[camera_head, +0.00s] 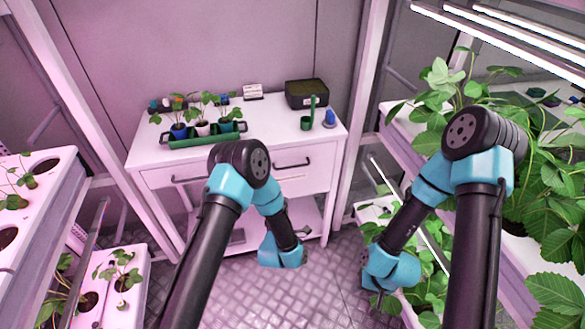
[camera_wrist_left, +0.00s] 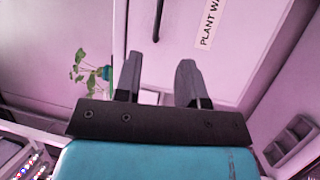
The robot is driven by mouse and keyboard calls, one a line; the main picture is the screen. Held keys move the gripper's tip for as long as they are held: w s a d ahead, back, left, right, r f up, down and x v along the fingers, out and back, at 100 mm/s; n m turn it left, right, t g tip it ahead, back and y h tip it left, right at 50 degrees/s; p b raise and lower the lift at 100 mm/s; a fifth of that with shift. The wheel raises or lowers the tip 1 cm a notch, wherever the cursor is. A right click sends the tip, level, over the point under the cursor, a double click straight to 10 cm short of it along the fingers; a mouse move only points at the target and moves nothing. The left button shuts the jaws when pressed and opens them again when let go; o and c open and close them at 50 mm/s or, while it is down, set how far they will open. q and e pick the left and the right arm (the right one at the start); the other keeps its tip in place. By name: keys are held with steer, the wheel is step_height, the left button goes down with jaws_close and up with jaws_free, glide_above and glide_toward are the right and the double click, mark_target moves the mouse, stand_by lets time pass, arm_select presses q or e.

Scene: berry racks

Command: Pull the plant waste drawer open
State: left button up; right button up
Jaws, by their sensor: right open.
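In the left wrist view, a pale drawer front (camera_wrist_left: 225,60) carries a partly cut-off label (camera_wrist_left: 209,22) reading "PLANT WA". A dark bar handle (camera_wrist_left: 157,20) lies beside the label. My left gripper (camera_wrist_left: 157,78) has its two dark fingers apart with nothing between them; the handle is beyond the fingertips, apart from them. In the head view, the white cabinet has a left drawer handle (camera_head: 190,180) and a right drawer handle (camera_head: 292,165); both drawers look shut. The label cannot be read there. My left gripper is hidden there. My right gripper (camera_head: 378,298) is open, low beside the right rack.
Planted racks stand left (camera_head: 50,215) and right (camera_head: 400,118). Patterned floor (camera_head: 325,280) shows between them.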

mark_target(291, 167)
arm_select(q)
steer(key=x, duration=1.7)
steer(key=shift+w, duration=0.15)
jaws_close()
